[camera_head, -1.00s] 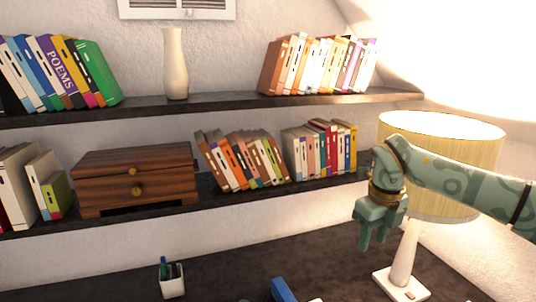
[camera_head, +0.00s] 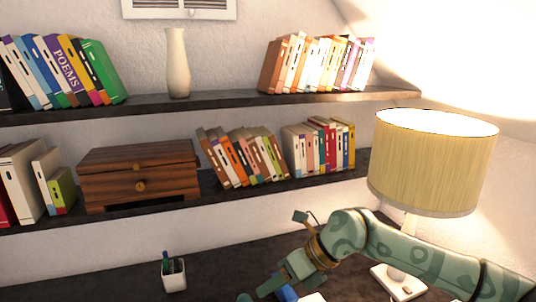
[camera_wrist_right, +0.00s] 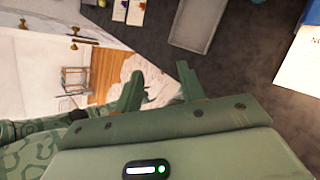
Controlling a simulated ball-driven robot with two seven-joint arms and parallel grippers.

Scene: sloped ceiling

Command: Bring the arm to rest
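My right arm comes in from the lower right in the head view, low over the dark desk. Its gripper (camera_head: 258,292) points down and left near the bottom edge, partly cut off by the frame. In the right wrist view the two green fingers of this gripper (camera_wrist_right: 161,85) stand apart with nothing held between them. My left gripper is not in view.
A lamp (camera_head: 432,165) stands on the desk (camera_head: 225,270) close to my right arm. A white pen cup (camera_head: 173,276) stands to the left, and a blue object (camera_head: 287,293) lies by the gripper. Shelves behind hold books, a vase (camera_head: 178,64) and a wooden box (camera_head: 138,175).

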